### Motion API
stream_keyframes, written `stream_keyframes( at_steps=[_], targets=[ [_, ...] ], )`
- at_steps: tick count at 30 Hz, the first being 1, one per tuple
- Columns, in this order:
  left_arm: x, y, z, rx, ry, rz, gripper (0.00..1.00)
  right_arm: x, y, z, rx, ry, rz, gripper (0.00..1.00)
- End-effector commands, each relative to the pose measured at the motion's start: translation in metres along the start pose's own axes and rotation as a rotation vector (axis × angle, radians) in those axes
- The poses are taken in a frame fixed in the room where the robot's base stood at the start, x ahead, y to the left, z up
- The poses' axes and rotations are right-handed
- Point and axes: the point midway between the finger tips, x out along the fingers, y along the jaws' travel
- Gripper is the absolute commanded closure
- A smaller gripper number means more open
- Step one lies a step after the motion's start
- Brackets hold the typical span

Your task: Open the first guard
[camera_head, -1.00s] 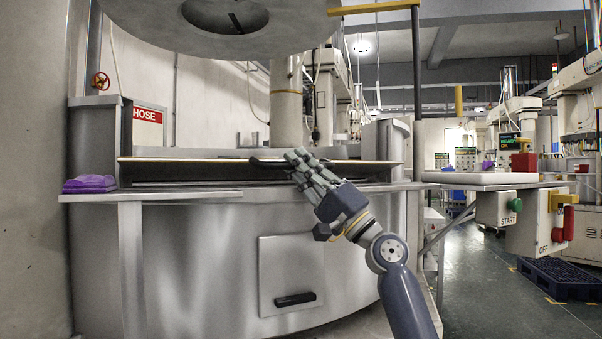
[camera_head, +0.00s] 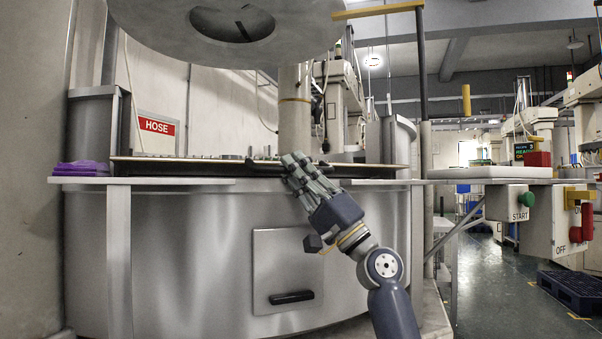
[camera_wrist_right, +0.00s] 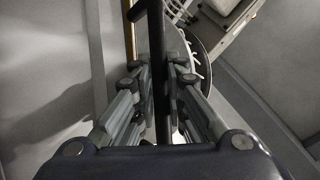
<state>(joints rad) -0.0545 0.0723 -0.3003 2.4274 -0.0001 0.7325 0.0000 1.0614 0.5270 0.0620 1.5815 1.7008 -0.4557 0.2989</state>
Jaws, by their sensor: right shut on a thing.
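A long thin panel, which looks like the first guard (camera_head: 190,168), lies across the front opening of the big grey machine, seen nearly edge-on just above the ledge. I cannot tell how far it is open. My right gripper (camera_head: 292,164) reaches it from below right, near the middle of its edge. In the right wrist view, the gripper (camera_wrist_right: 159,85) is shut on a black bar handle (camera_wrist_right: 153,35), which runs between its fingers. In the head view, the fingers hide part of this handle. My left gripper is not in view.
A round grey plate (camera_head: 150,12) hangs above the machine. Purple cloths (camera_head: 82,169) lie on the ledge at left. A small hatch (camera_head: 290,265) is in the machine front. Open floor (camera_head: 495,290) lies at right.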

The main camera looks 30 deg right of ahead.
Motion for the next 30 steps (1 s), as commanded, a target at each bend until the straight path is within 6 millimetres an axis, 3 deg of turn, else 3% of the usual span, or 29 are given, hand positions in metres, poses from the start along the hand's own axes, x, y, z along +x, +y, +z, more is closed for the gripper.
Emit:
stream_keyframes(
  at_steps=[17, 18, 21, 30],
  targets=[
    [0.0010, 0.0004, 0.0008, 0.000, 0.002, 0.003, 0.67, 0.0005, -0.0012, 0.0017, -0.002, 0.004, -0.009, 1.00],
    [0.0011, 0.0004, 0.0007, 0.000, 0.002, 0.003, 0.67, 0.0005, -0.0013, 0.0017, -0.002, 0.004, -0.009, 0.83],
    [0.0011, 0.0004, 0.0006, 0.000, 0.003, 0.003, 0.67, 0.0006, -0.0014, 0.0019, -0.002, 0.003, -0.009, 0.67],
    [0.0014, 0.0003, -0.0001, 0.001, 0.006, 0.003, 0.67, 0.0002, 0.0010, 0.0026, -0.001, 0.002, -0.005, 0.67]
  ],
)
